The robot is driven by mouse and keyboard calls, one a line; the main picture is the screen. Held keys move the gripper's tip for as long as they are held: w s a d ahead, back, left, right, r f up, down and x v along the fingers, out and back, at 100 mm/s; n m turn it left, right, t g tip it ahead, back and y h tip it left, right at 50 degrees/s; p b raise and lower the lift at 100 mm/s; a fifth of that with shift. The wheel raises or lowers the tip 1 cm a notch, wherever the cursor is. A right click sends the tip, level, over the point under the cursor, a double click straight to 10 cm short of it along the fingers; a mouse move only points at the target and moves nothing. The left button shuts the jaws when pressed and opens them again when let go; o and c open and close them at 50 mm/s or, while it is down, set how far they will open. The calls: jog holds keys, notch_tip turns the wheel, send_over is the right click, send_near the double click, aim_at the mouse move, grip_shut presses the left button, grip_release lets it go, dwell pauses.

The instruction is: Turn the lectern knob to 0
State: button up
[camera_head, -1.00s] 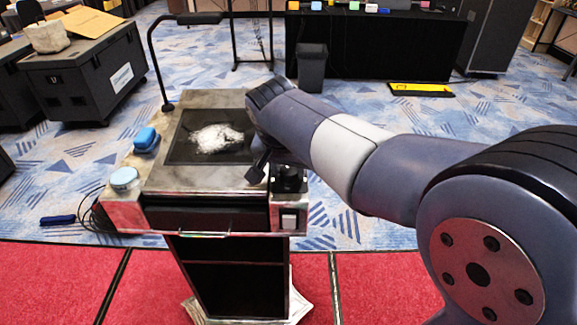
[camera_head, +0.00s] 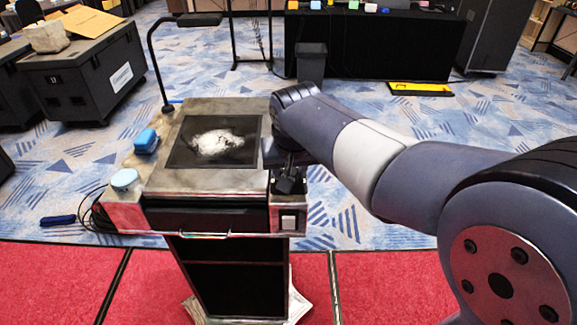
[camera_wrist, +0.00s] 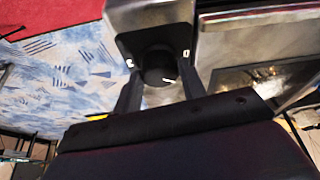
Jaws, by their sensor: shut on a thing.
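The lectern (camera_head: 205,181) stands in the middle of the head view, with a sloped metal top and an inset screen. The dark round knob (camera_wrist: 158,68) sits on the lectern's right corner panel in the wrist view. It bears a short white mark toward its lower right edge. My gripper (camera_wrist: 160,82) is shut on the knob, one finger at each side. In the head view my gripper (camera_head: 288,184) is over the right corner and hides most of the knob.
A lamp arm (camera_head: 157,65) rises behind.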

jog(key=n, duration=0.2)
jog(key=n+y, duration=0.1)
jog(key=n, duration=0.1)
jog(key=shift+w+d+g+y+p, duration=0.1)
jog(key=shift+d+g+y+p, duration=0.05)
jog(key=shift+g+y+p, duration=0.15)
jog(key=shift+n+g+y, duration=0.3)
jog(key=shift+n+y, duration=0.1)
jog(key=shift+n, duration=1.2)
jog(key=o, duration=1)
jog(key=shift+c, duration=0.2)
jog(key=shift+r, duration=0.1)
jog(key=v, duration=1)
jog(key=shift+d+r, duration=0.2)
jog(key=shift+r, duration=0.1)
